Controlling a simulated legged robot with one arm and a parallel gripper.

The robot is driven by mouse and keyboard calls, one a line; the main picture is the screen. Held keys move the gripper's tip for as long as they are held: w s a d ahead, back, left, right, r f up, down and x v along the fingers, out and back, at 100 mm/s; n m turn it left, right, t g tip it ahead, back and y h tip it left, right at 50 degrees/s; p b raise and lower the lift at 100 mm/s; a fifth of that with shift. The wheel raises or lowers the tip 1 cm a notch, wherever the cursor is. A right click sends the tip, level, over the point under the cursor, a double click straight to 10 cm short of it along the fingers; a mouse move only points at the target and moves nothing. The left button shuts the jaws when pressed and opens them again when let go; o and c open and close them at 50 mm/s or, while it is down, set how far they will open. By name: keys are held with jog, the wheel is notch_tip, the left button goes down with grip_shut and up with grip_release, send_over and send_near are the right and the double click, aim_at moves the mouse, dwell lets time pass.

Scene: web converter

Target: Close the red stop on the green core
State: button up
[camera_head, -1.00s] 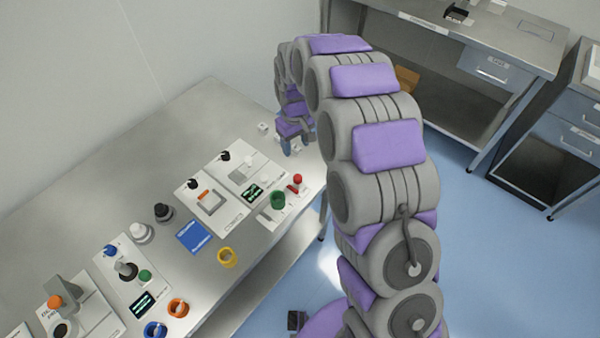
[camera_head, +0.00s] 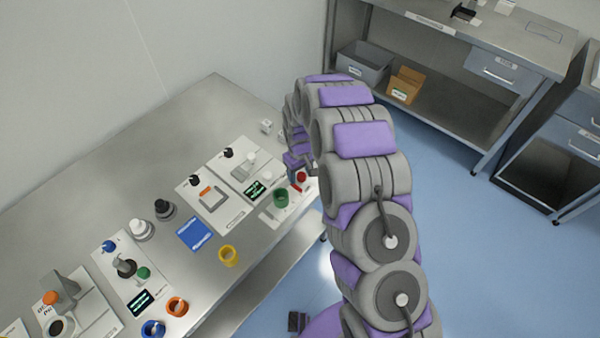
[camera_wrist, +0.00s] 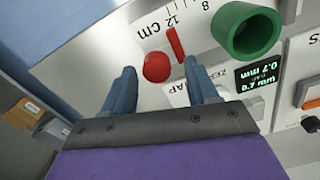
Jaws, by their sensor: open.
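The green core (camera_head: 281,197) stands on a white panel at the right end of the bench; in the wrist view it is a hollow green cylinder (camera_wrist: 246,30) at the upper right. The red stop (camera_head: 300,180) is just right of it. In the wrist view the stop shows as a round red knob (camera_wrist: 157,67) beside a thin red bar (camera_wrist: 175,45), with a gap between the bar and the core. My gripper (camera_wrist: 162,85) is open, its two blue fingers pointing at the knob, which lies beyond the tips and between them. In the head view my arm partly hides the gripper.
A display (camera_wrist: 258,75) reading 0.7 mm sits below the core in the wrist view. Black knobs, a blue card (camera_head: 195,234) and a yellow ring (camera_head: 229,256) lie left on the bench. A grey bin (camera_head: 363,66) and brown box (camera_head: 404,85) sit on a shelf behind.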

jog(key=shift+d, duration=0.3)
jog(key=shift+c, duration=0.2)
jog(key=shift+a, duration=0.2)
jog(key=c, duration=0.8)
jog(key=shift+o, duration=0.2)
jog(key=shift+s+a+f+p, duration=0.1)
jog(key=shift+s+a+p, duration=0.15)
jog(key=shift+s+a, duration=0.4)
jog(key=shift+s+a+p, duration=0.2)
jog(key=shift+s+a, duration=0.25)
jog(key=shift+s, duration=0.35)
jog(key=o, duration=0.8)
jog(key=shift+d, duration=0.1)
notch_tip(320, 180, up, 17)
jog(key=p, duration=0.2)
jog(key=shift+c, duration=0.2)
